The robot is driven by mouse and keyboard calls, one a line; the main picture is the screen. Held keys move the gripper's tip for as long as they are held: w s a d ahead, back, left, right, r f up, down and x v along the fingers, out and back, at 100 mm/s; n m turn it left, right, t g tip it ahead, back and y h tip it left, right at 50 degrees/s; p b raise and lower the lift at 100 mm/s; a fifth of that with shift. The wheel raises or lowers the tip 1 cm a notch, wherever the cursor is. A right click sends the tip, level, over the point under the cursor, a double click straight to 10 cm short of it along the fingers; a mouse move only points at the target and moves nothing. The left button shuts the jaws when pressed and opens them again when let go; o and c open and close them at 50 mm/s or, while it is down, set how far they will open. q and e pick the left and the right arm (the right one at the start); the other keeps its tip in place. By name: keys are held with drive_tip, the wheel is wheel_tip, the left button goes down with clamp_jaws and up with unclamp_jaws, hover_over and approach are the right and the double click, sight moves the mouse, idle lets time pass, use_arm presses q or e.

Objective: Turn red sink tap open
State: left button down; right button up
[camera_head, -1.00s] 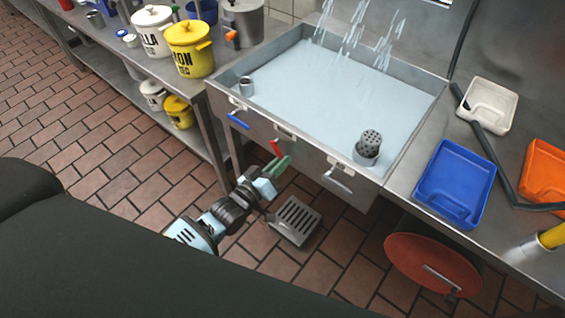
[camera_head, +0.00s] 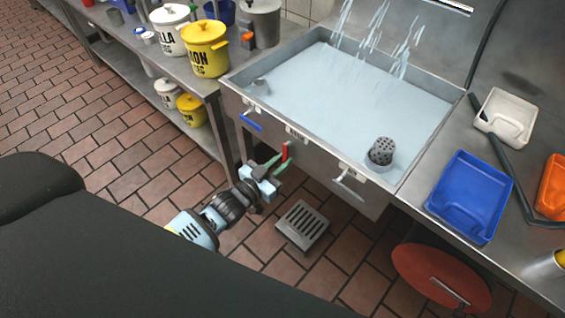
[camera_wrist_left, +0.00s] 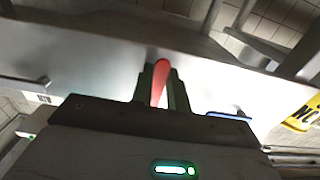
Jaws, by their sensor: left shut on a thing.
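The red tap handle (camera_head: 286,151) sticks out at the front of the water-filled sink, below its front rim. My left gripper (camera_head: 277,163) has its green fingers around it. In the left wrist view the red handle (camera_wrist_left: 160,77) stands between the two dark fingers of my left gripper (camera_wrist_left: 161,94), which is shut on it. The sink (camera_head: 450,107) holds pale water, and streams fall into it at the back. A blue-handled tap (camera_head: 250,122) and a grey-handled tap (camera_head: 347,185) sit on the same front. My right gripper is not in view.
A floor grate (camera_head: 302,225) lies below the sink front. A round red lid-like disc (camera_head: 440,277) is under the right counter. Blue (camera_head: 469,192) and white (camera_head: 506,112) trays lie on that counter. Yellow (camera_head: 205,50) and white (camera_head: 170,30) pots stand left of the sink.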

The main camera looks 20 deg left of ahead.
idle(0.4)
use_arm(q)
drive_tip(key=c, duration=1.4)
unclamp_jaws()
drive_tip(key=shift+o, duration=0.2)
drive_tip(key=v, duration=0.7)
drive_tip(key=shift+s+a, duration=0.2)
drive_tip(key=shift+s, duration=0.15)
